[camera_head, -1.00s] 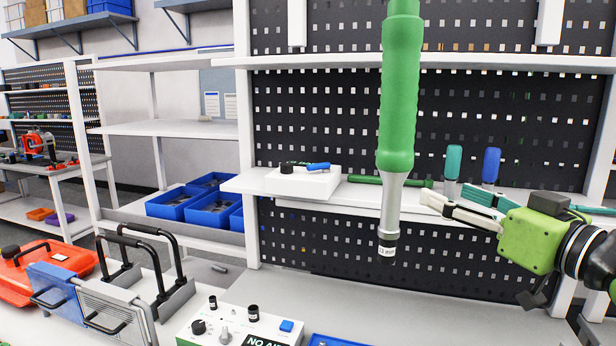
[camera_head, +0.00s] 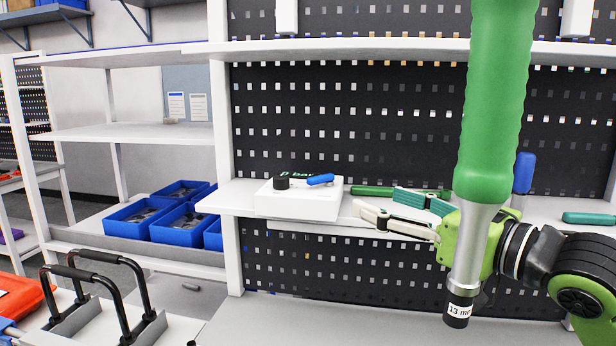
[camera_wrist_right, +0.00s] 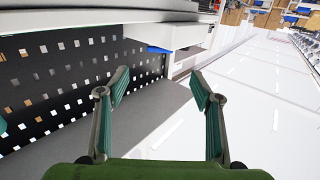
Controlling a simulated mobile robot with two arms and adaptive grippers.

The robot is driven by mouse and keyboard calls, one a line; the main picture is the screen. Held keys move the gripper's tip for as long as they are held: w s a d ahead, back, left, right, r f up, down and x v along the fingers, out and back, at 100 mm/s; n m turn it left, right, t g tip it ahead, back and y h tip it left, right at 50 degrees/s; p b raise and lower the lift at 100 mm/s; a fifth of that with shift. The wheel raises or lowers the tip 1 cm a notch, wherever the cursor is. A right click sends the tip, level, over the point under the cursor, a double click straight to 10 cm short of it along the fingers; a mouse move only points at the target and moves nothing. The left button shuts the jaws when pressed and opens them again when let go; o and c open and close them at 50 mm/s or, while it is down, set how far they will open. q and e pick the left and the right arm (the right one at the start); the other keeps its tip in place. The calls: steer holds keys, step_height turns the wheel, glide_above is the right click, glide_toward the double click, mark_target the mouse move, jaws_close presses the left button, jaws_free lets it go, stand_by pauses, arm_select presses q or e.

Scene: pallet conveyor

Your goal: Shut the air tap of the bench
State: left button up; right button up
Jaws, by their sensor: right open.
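A white box (camera_head: 298,204) stands on the bench shelf, left of centre in the head view. It carries a blue lever (camera_head: 321,179) and a black knob (camera_head: 281,183) on top. The lever, which looks like the air tap, lies nearly flat and points right. My right gripper (camera_head: 379,202) is open and empty, to the right of the box and apart from it, its fingers pointing left. In the right wrist view, the open fingers (camera_wrist_right: 160,78) have nothing between them. My left gripper is not in view.
A green hanging tool (camera_head: 490,110) with a 13 mm tip hangs in front of my right arm and partly hides it. A green-handled tool (camera_head: 372,190) lies on the shelf (camera_head: 237,197) behind my gripper. Blue bins (camera_head: 176,226) stand at the left.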

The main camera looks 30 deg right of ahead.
steer(key=w, duration=0.1)
steer(key=p, duration=0.3)
glide_toward(323, 180)
steer(key=shift+d+x, duration=0.2)
steer(key=shift+x, duration=0.85)
steer(key=p+x, duration=0.3)
steer(key=x, duration=0.2)
steer(key=shift+w+a+r, duration=0.1)
steer(key=shift+w, duration=0.1)
steer(key=shift+w+a, duration=0.15)
steer(key=shift+w, duration=0.35)
steer(key=c, duration=1.1)
